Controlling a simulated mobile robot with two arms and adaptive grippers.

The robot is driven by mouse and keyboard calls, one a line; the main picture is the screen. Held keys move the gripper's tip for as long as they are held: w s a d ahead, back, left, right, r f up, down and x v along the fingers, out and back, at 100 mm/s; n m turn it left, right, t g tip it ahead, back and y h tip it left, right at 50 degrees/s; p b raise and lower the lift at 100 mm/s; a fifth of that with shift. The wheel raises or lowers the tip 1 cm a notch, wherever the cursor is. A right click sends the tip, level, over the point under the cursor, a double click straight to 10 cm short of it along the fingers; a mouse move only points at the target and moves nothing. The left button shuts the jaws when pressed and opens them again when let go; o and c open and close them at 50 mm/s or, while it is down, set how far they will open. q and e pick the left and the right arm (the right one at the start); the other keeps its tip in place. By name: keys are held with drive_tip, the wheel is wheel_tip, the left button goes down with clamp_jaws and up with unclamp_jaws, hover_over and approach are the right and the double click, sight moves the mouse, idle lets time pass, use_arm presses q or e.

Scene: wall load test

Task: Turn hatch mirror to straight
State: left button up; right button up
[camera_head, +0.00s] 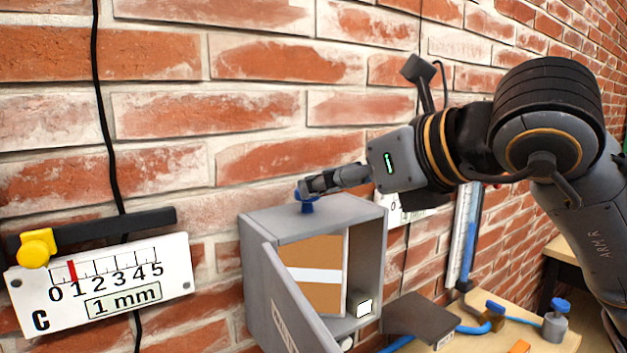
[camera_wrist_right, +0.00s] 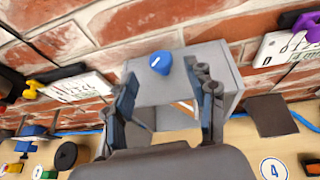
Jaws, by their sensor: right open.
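A grey hatch box (camera_head: 300,222) is on the brick wall with its door (camera_head: 290,305) swung open toward me. Inside is an upright panel (camera_head: 313,255), which looks like the mirror; its face shows brown with a white band. I cannot tell its exact angle. A blue knob (camera_head: 306,207) stands on top of the box; it also shows in the right wrist view (camera_wrist_right: 160,63). My right gripper (camera_head: 318,184) is at the knob. In the wrist view its open fingers (camera_wrist_right: 168,85) are on either side of the knob; contact is unclear. My left gripper is out of view.
A gauge plate marked C (camera_head: 105,283) with a yellow knob (camera_head: 36,248) is on the wall at left. A black cable (camera_head: 97,90) runs down there. A dark flat plate (camera_head: 420,318) is right of the box. A wooden bench (camera_head: 555,345) with blue fittings is below right.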

drive_tip(key=x, duration=0.4)
drive_tip(key=shift+p, duration=0.35)
drive_tip(key=shift+w+a+f, duration=0.15)
drive_tip(key=shift+w+a, duration=0.15)
drive_tip(key=shift+w, duration=0.05)
